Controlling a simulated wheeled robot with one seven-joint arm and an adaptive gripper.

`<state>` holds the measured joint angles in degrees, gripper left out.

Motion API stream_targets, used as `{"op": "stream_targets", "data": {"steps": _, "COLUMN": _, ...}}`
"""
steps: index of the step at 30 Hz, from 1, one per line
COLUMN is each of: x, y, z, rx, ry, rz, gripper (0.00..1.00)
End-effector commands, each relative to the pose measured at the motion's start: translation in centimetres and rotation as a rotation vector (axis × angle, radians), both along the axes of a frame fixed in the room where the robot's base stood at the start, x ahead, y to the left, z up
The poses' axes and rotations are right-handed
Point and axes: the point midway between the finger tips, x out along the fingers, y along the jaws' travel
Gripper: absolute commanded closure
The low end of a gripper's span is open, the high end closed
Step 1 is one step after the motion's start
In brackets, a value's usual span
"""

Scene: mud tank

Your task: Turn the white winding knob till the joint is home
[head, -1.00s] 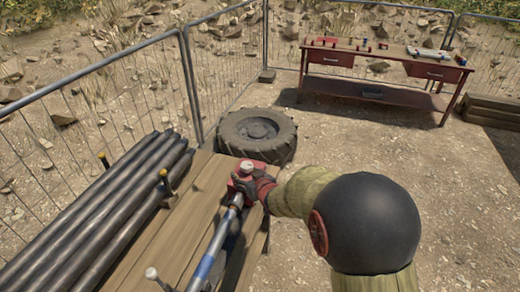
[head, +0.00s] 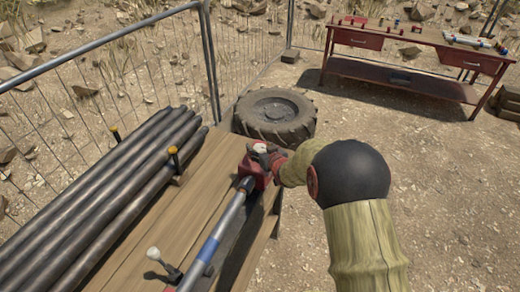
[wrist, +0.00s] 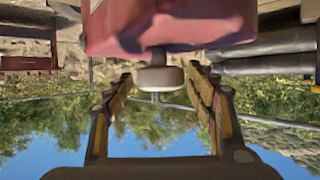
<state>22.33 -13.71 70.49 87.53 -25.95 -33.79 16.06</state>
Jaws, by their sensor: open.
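The white winding knob (head: 260,147) stands on the red housing (head: 252,172) at the far end of the plank bench. In the wrist view, which is upside down, the knob (wrist: 156,77) is a pale disc on a short dark stem below the red housing (wrist: 170,25). My gripper (wrist: 160,76) is open with one finger on each side of the knob, gaps showing between. In the head view my gripper (head: 265,153) partly covers the knob. A grey pipe with a blue band (head: 208,248) runs to a dark collar at the housing; the joint inside is hidden.
A small white-topped lever (head: 154,253) stands on the bench (head: 135,232) near the front. Dark pipes (head: 110,180) lie along the left, held by yellow-topped posts. A tyre (head: 275,117) lies beyond. A red workbench (head: 405,65) stands back right; a mesh fence runs behind.

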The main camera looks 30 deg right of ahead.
Motion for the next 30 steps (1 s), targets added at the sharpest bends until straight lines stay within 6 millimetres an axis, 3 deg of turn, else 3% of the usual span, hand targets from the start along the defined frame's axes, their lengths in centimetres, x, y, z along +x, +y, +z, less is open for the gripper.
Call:
{"op": "stream_targets", "data": {"steps": 8, "x": 0.16, "y": -0.02, "z": 0.00, "rx": 0.000, "ry": 0.000, "rz": 0.000, "gripper": 0.44}}
{"op": "stream_targets", "data": {"steps": 30, "x": 0.14, "y": -0.03, "z": -0.02, "rx": 0.000, "ry": 0.000, "rz": 0.000, "gripper": 0.86}}
